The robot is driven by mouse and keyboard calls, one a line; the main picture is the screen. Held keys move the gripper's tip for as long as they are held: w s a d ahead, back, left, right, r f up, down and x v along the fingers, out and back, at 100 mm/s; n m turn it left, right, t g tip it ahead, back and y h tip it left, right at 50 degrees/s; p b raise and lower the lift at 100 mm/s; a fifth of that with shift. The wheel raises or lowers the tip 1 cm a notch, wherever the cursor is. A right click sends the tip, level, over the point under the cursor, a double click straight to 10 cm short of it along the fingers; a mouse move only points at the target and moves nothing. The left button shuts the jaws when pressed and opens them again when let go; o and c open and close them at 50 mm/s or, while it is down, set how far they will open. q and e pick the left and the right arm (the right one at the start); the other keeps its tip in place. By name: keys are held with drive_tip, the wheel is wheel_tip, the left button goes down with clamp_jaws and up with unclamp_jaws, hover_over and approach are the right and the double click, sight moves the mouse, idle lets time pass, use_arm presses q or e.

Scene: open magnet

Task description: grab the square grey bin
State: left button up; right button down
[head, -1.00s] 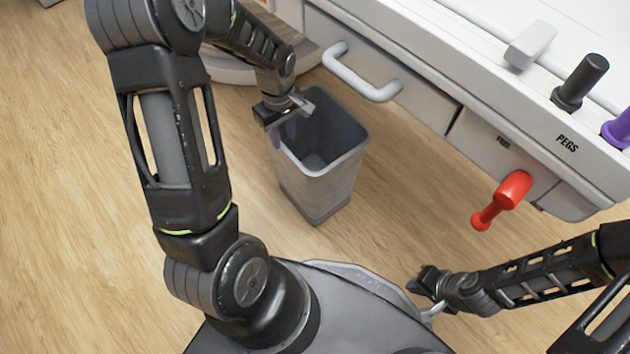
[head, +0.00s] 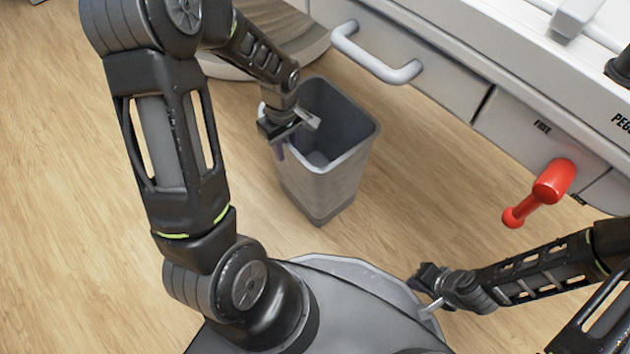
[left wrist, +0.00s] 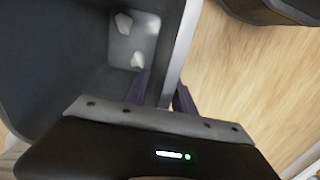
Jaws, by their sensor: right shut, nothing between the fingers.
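The square grey bin (head: 325,185) stands upright on the wooden floor in the head view, its open top facing up. My left gripper (head: 298,124) is at the bin's near-left rim. In the left wrist view, my left gripper (left wrist: 165,92) has one finger inside the bin and one outside, with the bin's wall (left wrist: 181,45) between them. The fingers look apart, and contact with the wall is hard to judge. Small pale pieces (left wrist: 124,24) lie in the bin. My right gripper (head: 425,290) is shut and empty at the lower right, away from the bin.
A white cabinet with a drawer handle (head: 375,55) stands behind and right of the bin. A red lever (head: 540,192) sticks out from its front. A rounded base (head: 270,45) is behind the bin. Floor (head: 80,220) is clear at the left.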

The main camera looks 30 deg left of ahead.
use_arm(q)
drive_tip(key=shift+f, duration=0.25)
idle(0.4)
clamp_jaws()
idle(1.3)
